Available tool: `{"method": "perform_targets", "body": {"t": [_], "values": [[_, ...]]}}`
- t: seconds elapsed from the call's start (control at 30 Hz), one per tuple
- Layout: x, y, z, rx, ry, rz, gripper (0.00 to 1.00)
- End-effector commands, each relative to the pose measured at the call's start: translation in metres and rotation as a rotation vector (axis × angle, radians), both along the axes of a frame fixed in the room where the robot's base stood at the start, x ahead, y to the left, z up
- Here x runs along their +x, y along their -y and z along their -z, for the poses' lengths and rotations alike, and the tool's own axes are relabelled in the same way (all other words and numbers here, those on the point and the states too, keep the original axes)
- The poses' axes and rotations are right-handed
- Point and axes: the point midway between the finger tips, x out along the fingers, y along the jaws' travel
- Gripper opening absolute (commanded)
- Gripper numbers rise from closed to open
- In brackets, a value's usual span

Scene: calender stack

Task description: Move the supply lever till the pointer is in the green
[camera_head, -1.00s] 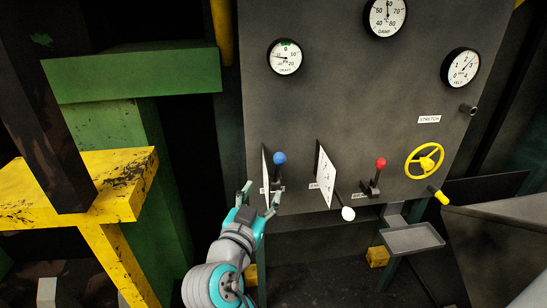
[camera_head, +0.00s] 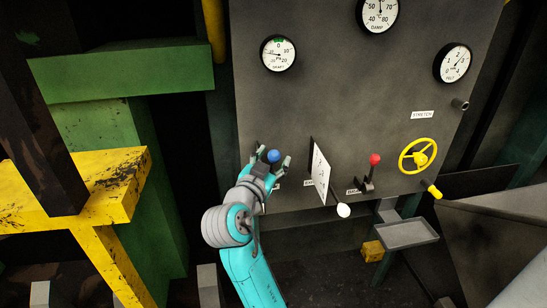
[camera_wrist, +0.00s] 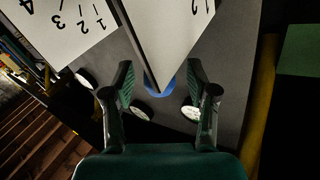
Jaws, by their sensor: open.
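The blue-knobbed lever (camera_head: 273,156) stands at the panel's lower left. My gripper (camera_head: 271,157) is open, with one finger on each side of the blue knob; whether they touch it is unclear. In the wrist view my gripper (camera_wrist: 160,75) is open and a white numbered plate (camera_wrist: 170,35) partly covers the blue knob (camera_wrist: 160,88). A white-knobbed lever (camera_head: 343,210) and a red-knobbed lever (camera_head: 374,160) stand to the right. The upper left gauge (camera_head: 278,54) has a green mark at its top; its pointer seems to lie left of it. Which lever is labelled supply is unreadable.
A white scale plate (camera_head: 321,172) juts out just right of my gripper. A yellow handwheel (camera_head: 418,155) and a grey tray (camera_head: 407,235) are farther right. Two more gauges, damp (camera_head: 379,12) and felt (camera_head: 453,63), sit above. A yellow beam (camera_head: 90,185) stands left.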

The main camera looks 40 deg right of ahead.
Motion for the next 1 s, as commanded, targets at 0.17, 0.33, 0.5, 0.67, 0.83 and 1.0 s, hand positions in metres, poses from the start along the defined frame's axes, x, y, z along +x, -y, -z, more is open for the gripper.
{"method": "perform_targets", "body": {"t": [0.17,0.33,0.5,0.67,0.83,1.0], "values": [[0.0033,0.0077,-0.0002,0.0,0.0,0.001,0.58],[0.0036,0.0081,-0.0001,0.0,0.0,0.0,0.58],[0.0036,0.008,0.0,0.0,0.0,0.0,0.38],[0.0035,0.008,0.0001,0.0,0.0,0.0,0.0],[0.0033,0.0079,0.0003,-0.001,0.0,0.0,0.0],[-0.0025,0.0045,0.0063,-0.026,0.037,0.004,0.0]]}}
